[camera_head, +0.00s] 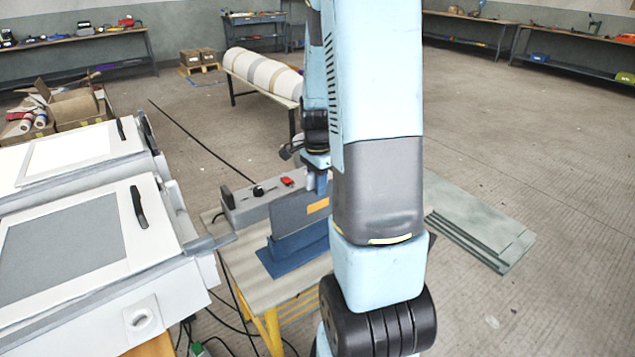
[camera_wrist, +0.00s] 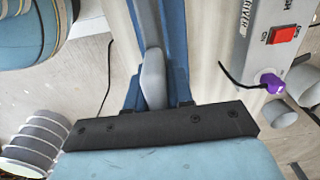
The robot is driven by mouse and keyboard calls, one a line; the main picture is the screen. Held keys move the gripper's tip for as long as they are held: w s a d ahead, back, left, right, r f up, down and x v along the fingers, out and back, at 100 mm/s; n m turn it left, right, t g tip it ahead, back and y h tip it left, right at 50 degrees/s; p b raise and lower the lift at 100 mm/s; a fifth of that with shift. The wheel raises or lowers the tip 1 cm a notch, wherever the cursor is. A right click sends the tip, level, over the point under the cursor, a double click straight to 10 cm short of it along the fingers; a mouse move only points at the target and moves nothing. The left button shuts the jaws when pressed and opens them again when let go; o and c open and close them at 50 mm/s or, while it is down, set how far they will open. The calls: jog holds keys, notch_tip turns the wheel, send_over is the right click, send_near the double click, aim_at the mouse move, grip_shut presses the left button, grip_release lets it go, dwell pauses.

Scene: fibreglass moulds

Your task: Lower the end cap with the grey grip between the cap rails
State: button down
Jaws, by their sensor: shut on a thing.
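The end cap is probably the upright slate-blue plate (camera_head: 298,214) with an orange label in the head view. It stands over a blue base (camera_head: 293,254), which seems to carry the cap rails. I cannot tell whether the plate is seated or just above. In the wrist view the grey grip (camera_wrist: 152,78) lies in the middle against long blue parts (camera_wrist: 174,40), just beyond the black bar of my gripper. My gripper (camera_wrist: 155,100) is shut on the grey grip. In the head view my arm hides most of the grip and the jaws.
The base stands on a small table (camera_head: 247,277) with yellow legs. A grey control box (camera_head: 245,206) with a red switch (camera_wrist: 282,35) is beside it. White moulds (camera_head: 120,250) stand close at left. Flat grey-green sheets (camera_head: 480,228) lie on the floor at right. Cables trail below the table.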

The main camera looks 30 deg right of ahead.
send_over(317, 219)
jog(key=shift+w+d+f, duration=0.1)
jog(key=shift+w+f, duration=0.05)
jog(key=shift+f, duration=0.9)
jog(key=shift+w+d+f, duration=0.1)
jog(key=shift+d+f, duration=0.05)
jog(key=shift+f, duration=0.85)
jog(key=shift+w+d+f, duration=0.1)
jog(key=shift+w+f, duration=0.05)
jog(key=shift+f, duration=0.9)
jog(key=c, duration=0.9)
grip_release()
notch_tip(317, 219, up, 13)
jog(key=shift+r, duration=0.3)
